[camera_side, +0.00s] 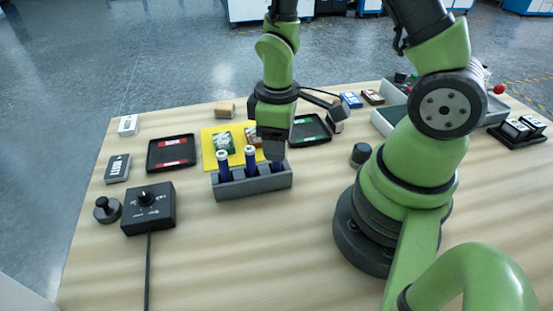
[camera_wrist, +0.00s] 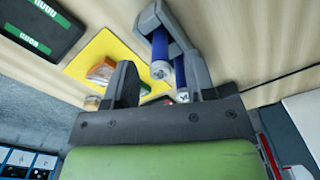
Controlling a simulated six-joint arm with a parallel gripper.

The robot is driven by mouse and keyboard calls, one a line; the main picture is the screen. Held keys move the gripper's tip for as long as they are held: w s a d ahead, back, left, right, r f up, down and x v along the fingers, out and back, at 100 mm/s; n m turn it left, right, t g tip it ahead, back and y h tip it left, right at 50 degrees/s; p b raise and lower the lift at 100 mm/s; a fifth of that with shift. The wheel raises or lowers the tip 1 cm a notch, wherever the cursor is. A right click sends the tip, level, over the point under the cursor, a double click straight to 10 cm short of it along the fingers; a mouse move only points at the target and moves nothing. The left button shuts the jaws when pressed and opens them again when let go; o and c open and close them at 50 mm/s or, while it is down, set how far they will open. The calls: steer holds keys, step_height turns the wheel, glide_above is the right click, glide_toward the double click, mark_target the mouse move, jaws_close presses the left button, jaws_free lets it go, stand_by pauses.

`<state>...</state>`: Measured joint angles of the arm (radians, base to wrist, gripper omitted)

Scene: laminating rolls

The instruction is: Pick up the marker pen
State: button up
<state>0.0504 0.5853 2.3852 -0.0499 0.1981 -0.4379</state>
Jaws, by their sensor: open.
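Two blue marker pens with pale tops stand upright in a grey holder (camera_side: 255,187). The left pen (camera_side: 224,168) and the right pen (camera_side: 250,160) show in the side view. In the wrist view one pen (camera_wrist: 160,50) shows clearly, and the other (camera_wrist: 180,72) is partly hidden by a finger. My gripper (camera_side: 272,152) is above the right part of the holder, just right of the right pen. Its fingers (camera_wrist: 162,82) are apart with nothing held between them. Whether a finger touches a pen cannot be told.
Behind the holder lies a yellow mat (camera_side: 209,149) with small boxes on it. A black tray with a red label (camera_side: 171,165) is at left, and one with green labels (camera_side: 310,142) is at right. A black control box (camera_side: 149,208) stands at front left.

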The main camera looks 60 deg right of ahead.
steer(key=shift+f, duration=1.45)
jaws_close()
steer(key=shift+r, duration=0.15)
